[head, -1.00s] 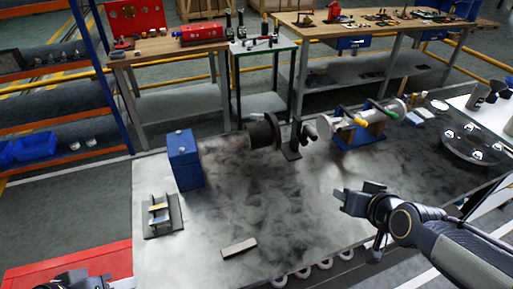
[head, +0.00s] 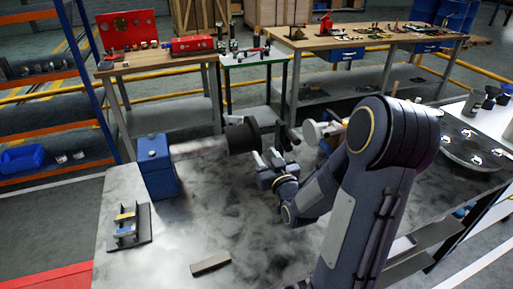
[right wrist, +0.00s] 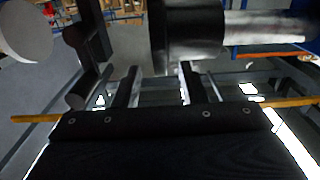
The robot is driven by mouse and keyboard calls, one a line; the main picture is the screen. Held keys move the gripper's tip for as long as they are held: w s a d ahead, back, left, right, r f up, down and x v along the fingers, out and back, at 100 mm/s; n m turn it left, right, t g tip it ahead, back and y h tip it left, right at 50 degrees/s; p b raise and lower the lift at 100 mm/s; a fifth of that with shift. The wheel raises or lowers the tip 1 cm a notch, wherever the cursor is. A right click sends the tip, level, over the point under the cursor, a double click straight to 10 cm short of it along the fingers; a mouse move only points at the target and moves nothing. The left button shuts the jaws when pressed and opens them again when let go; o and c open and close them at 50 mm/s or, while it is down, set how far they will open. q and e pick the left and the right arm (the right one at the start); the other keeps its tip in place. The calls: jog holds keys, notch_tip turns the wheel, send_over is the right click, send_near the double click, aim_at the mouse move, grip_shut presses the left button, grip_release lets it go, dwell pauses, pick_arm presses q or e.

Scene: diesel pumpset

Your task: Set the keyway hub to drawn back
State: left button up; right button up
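The keyway hub looks to be the dark round drum (head: 243,137) on the pale shaft (head: 198,147) that runs right from the blue box (head: 157,167). In the right wrist view the dark hub (right wrist: 187,36) is just beyond the fingertips, with the shaft (right wrist: 262,26) to its right. My right gripper (head: 266,163) is just below and right of the hub. Its two fingers are apart with nothing seen between them; it also shows in the right wrist view (right wrist: 157,82). I cannot tell whether a finger touches the hub. My left gripper is not in view.
A dark upright part (right wrist: 88,45) and a pale disc (right wrist: 25,32) stand left of the hub in the right wrist view. A dark bracket (head: 128,230) and a flat bar (head: 210,263) lie on the grey bench. My right arm hides part of the pump side.

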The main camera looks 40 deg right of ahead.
aim_at(259, 144)
jog(key=shift+p+x, duration=0.35)
jog(key=shift+x, duration=1.7)
grip_shut()
